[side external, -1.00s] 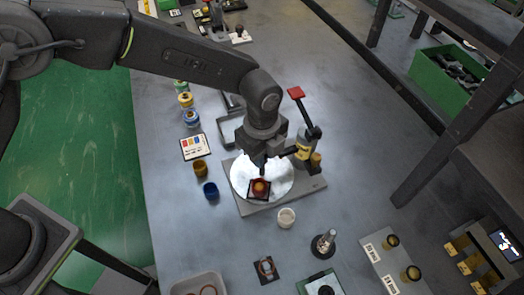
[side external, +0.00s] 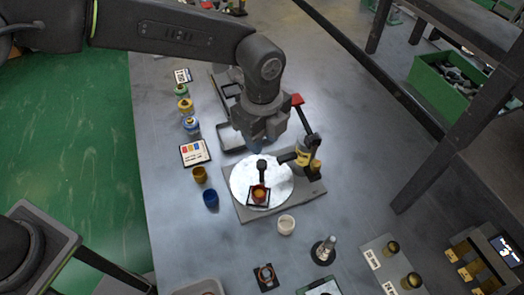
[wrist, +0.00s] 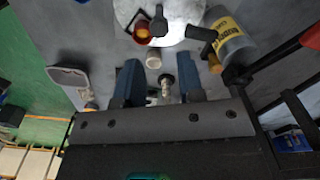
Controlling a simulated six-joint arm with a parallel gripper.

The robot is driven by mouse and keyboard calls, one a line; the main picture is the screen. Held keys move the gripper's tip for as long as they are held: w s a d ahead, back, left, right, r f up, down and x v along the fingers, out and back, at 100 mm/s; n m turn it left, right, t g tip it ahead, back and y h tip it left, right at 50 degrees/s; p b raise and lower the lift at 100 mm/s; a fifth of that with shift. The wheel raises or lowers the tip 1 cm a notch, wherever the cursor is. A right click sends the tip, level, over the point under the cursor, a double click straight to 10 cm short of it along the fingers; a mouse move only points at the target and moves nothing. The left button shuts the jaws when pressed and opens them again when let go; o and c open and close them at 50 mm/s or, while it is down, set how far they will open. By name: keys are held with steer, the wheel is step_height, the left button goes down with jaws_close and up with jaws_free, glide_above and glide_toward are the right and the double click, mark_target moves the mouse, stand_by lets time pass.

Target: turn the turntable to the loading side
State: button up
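The turntable (side external: 240,181) is a white disc on a grey base plate. A dark square block with a red-orange round part (side external: 259,195) sits near its front edge. A black upright knob (side external: 262,172) stands behind the block. The wrist view shows part of the white disc (wrist: 185,12) at the top, with the knob (wrist: 159,22) and the red-orange part (wrist: 141,33). My gripper (side external: 256,146) is above and behind the disc, apart from the knob. Its blue fingers are spread with nothing held between them, as the wrist view (wrist: 159,82) shows.
A dispenser arm with a yellow-labelled bottle (side external: 305,153) and a red-ended lever (side external: 297,99) stands at the disc's right. A white cup (side external: 287,224) is in front. Blue (side external: 210,198) and amber (side external: 199,174) cups stand left. A metal peg (side external: 326,247) stands front right.

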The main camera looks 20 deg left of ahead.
step_height(320, 180, up, 6)
steer(key=shift+r, duration=0.15)
stand_by(0.5)
steer(key=s+a+r+n+t, duration=0.1)
steer(key=s+a+r+n, duration=0.1)
steer(key=a+r+n, duration=0.45)
steer(key=s+a+r+n+t, duration=0.1)
steer(key=s+a+r+n, duration=0.2)
steer(key=a, duration=0.7)
steer(key=s+a+f+n+t, duration=0.2)
steer(key=s+a+n+t, duration=0.1)
steer(key=s+a+n, duration=0.9)
steer(key=shift+s+a+n+t, duration=0.15)
steer(key=shift+s+n+t, duration=0.15)
steer(key=shift+s+n, duration=0.5)
